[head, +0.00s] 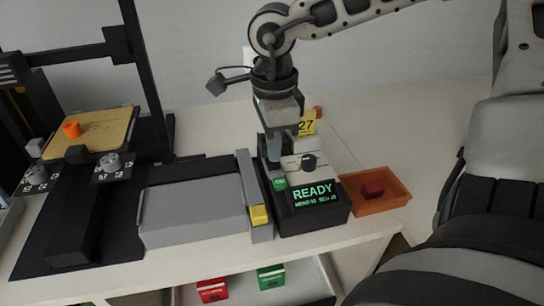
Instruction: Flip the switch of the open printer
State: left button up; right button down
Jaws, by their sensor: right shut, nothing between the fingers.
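An open-frame printer with a black frame, a tan bed (97,135) and an orange printed piece (72,129) on it stands at the left. A black control box (335,207) with a lit green READY display (313,193) stands right of the middle. A small green part (279,184) sits at its left side; whether it is the switch I cannot tell. My right gripper (274,163) is shut and empty, pointing down just above the green part. Whether they touch is unclear. The gripper hides part of the box's back left. My left gripper is not in view.
A grey flat-topped unit (192,203) with a yellow part (259,215) stands left of the box. An orange tray (393,200) with a red piece (373,188) lies to its right. A yellow 27 tag (307,126) stands behind. Red (212,290) and green (271,277) boxes sit below.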

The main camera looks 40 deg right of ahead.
aim_at(274, 165)
jog(key=shift+f+b, duration=1)
jog(key=shift+b, duration=0.15)
dwell(0.7)
jog(key=shift+r+p, duration=0.95)
jog(key=shift+r, duration=0.65)
jog(key=shift+r+p, duration=1.05)
jog(key=shift+r, duration=0.95)
jog(key=shift+f, duration=0.1)
